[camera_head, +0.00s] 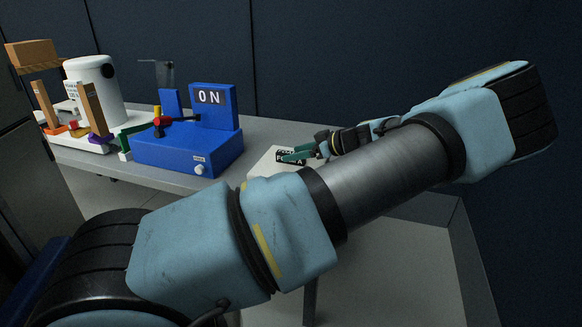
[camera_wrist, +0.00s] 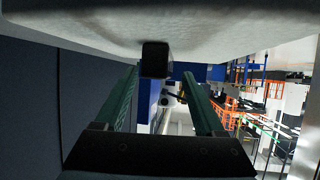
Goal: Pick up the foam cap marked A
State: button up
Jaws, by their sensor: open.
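The foam cap marked A (camera_head: 262,166) is a white piece with a black label on the grey table, right of the blue machine in the head view. My gripper (camera_head: 286,157) has green fingers and is at the cap, partly covering its label. In the wrist view my gripper (camera_wrist: 161,73) is open, with a finger on each side of a dark block (camera_wrist: 155,58). A pale surface fills the top of that view; I cannot tell whether it is the cap. I cannot tell whether the fingers touch the cap.
A blue machine (camera_head: 185,150) with an "ON" sign, a red-and-yellow handle and a white knob stands left of the cap. A white tank (camera_head: 95,90) with wooden blocks is at the far left. A dark wall (camera_head: 350,60) stands behind.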

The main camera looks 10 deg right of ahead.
jog(key=shift+c, duration=0.2)
grip_shut()
dwell(1.1)
